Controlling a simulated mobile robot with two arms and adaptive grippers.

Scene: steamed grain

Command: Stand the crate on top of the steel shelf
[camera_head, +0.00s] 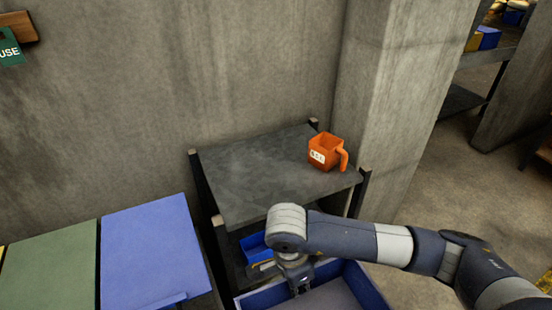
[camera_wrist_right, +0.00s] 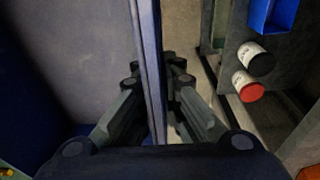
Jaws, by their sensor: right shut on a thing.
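The blue crate (camera_head: 352,272) is at the bottom of the head view, cut off by the frame's lower edge, and it looks empty where its inside shows. My right gripper (camera_head: 300,285) is shut on the crate's far wall. In the right wrist view the two fingers (camera_wrist_right: 155,95) sit on either side of the crate's wall (camera_wrist_right: 149,60). The steel shelf (camera_head: 265,180) stands just beyond the crate, against the wall. Its grey top board carries an orange square mug (camera_head: 322,153) near the right side. My left gripper is not in view.
The left and middle of the shelf top are bare. A blue bin (camera_head: 254,246) sits on the lower shelf level, where the wrist view shows a black-capped jar (camera_wrist_right: 256,58) and a red-capped jar (camera_wrist_right: 247,86). A concrete pillar (camera_head: 400,90) rises right of the shelf. Blue and green lids (camera_head: 150,245) lie left.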

